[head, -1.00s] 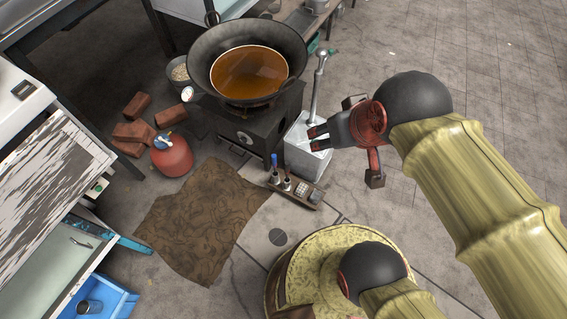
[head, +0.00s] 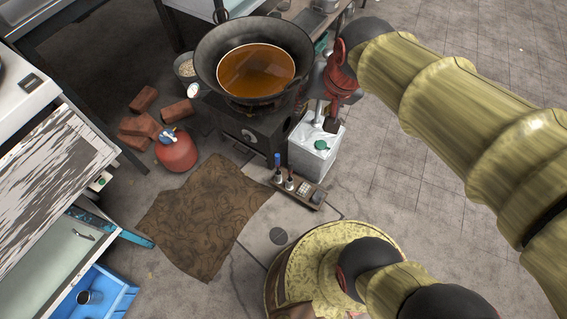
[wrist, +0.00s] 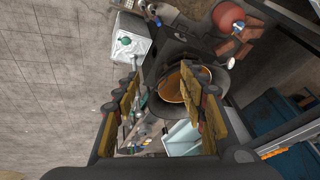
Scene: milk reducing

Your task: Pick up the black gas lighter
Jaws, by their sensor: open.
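I cannot pick out the black gas lighter for certain in either view. A small wooden tray (head: 312,206) on the floor holds a blue-topped item and dark-topped bottles. A low bench (head: 331,22) behind the wok carries small items too small to tell apart. My gripper (head: 328,88) is right of the wok, above the white bin, partly hidden by its own wrist. In the wrist view my gripper (wrist: 163,88) is open, its fingers wide apart with nothing held. Small items (wrist: 138,134) show between and below the fingers there, some hidden.
A large wok of brown oil (head: 255,72) on a dark stove (head: 247,128) stands close left of my gripper. The white bin (head: 313,163) is just below. A red gas canister (head: 176,151) and bricks (head: 140,125) lie left. The paved floor at right is clear.

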